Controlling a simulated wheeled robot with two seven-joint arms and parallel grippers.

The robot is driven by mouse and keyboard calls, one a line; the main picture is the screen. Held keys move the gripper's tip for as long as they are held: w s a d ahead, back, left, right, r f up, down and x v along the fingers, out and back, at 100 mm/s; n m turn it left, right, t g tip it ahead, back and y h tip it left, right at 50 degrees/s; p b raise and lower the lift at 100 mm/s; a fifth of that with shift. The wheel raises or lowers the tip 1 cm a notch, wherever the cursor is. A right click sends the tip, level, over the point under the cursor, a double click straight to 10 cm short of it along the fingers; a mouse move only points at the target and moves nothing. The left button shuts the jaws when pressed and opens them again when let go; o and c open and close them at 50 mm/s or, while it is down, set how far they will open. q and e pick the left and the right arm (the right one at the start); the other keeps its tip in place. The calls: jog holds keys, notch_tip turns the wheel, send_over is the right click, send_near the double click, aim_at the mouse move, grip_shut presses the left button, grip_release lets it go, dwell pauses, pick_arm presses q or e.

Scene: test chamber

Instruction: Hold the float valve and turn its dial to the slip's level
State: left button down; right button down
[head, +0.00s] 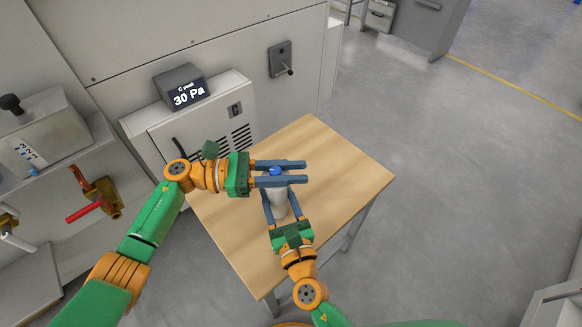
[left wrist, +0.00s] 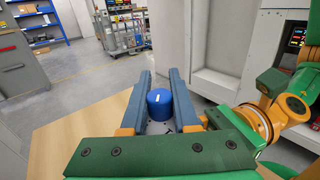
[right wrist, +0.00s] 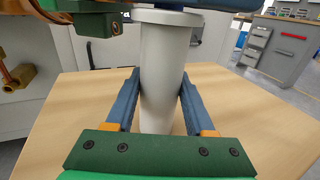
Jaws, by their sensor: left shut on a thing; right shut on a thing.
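The float valve is a pale grey upright cylinder (head: 279,203) with a blue dial (head: 275,171) on top, over the wooden table. My left gripper (head: 304,172) comes in from the left and is shut on the blue dial, one finger on each side. In the left wrist view the dial (left wrist: 160,103) shows a short white mark on top. My right gripper (head: 279,191) is shut on the cylinder body, which also shows between its fingers in the right wrist view (right wrist: 162,75). The cylinder's foot is hidden there.
A dark display (head: 187,94) reading "C peak 30 Pa" sits on a white cabinet (head: 165,132) marked C behind the table (head: 345,170). A lever switch (head: 281,60) is on the wall. A red-handled valve (head: 95,200) is at left. The table's right side is clear.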

pick_arm(q)
jog(key=shift+s+m+g, duration=0.25)
jog(key=shift+m+g, duration=0.65)
jog(key=shift+g, duration=0.5)
jog(key=c, duration=0.7)
grip_release()
jog(key=shift+o, duration=0.2)
jog(key=shift+r, duration=0.1)
notch_tip(320, 180, up, 10)
jog(key=shift+a, duration=0.1)
